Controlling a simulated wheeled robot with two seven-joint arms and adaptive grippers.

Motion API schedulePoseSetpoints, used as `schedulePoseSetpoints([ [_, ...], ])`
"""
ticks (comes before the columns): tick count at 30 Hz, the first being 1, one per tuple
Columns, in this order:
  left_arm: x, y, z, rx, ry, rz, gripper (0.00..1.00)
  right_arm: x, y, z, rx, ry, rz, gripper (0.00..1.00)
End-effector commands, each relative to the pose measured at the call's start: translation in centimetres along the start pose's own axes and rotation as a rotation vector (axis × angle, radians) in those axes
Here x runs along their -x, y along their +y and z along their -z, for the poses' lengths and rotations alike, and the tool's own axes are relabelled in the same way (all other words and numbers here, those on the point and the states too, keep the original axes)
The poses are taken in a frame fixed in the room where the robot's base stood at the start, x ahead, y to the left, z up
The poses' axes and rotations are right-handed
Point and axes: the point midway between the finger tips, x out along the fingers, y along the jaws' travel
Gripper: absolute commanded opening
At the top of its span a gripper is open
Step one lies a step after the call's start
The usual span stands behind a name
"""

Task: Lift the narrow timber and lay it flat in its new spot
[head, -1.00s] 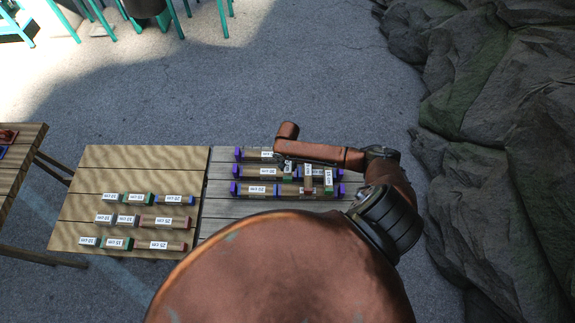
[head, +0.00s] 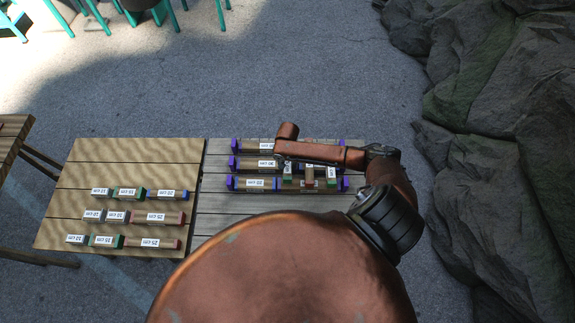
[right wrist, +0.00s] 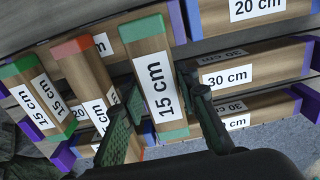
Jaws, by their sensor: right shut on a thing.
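A narrow 15 cm timber with green ends (right wrist: 160,80) is between the two fingers of my right gripper (right wrist: 161,88) in the right wrist view. The fingers are shut on its sides. In the head view it appears as the leftmost of three short crosswise pieces (head: 287,176), partly under my arm. Beside it are a red-ended timber (right wrist: 82,75) and another green-ended 15 cm timber (right wrist: 42,98). They cross over the purple-ended rows. I cannot tell the held timber's exact height. My left gripper is out of view.
Rocks (head: 490,130) stand at right.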

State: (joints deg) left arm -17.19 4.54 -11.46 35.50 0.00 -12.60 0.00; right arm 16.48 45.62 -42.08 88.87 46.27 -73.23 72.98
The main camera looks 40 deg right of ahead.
Motion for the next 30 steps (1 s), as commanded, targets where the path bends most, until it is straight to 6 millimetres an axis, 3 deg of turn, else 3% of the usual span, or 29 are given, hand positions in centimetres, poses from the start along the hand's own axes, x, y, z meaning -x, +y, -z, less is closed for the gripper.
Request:
schedulePoseSetpoints([
  [7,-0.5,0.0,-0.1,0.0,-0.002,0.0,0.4,-1.5,0.0,0.0,-0.001,-0.001,-0.001,0.02],
  [30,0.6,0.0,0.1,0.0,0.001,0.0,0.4,-1.4,0.1,-0.1,-0.001,0.0,-0.001,0.02],
])
